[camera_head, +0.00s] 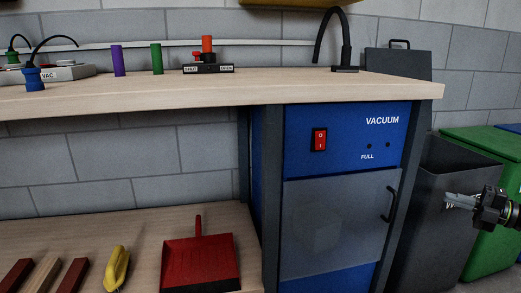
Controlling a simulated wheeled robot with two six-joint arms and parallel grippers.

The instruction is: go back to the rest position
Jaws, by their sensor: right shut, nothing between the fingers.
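My right gripper (462,201) comes in from the right edge. It is shut with nothing between its fingers, and points left in front of a dark grey bin. It is apart from the workbench and the cabinet. My left gripper is not in view.
A wooden workbench (270,92) holds purple and green cylinders and a black hose. Below are a blue vacuum cabinet (300,150) and a lower shelf (130,235) with a red dustpan (200,262), a yellow-handled brush (117,265) and battens (72,277). Grey (450,165) and green (475,140) bins stand right.

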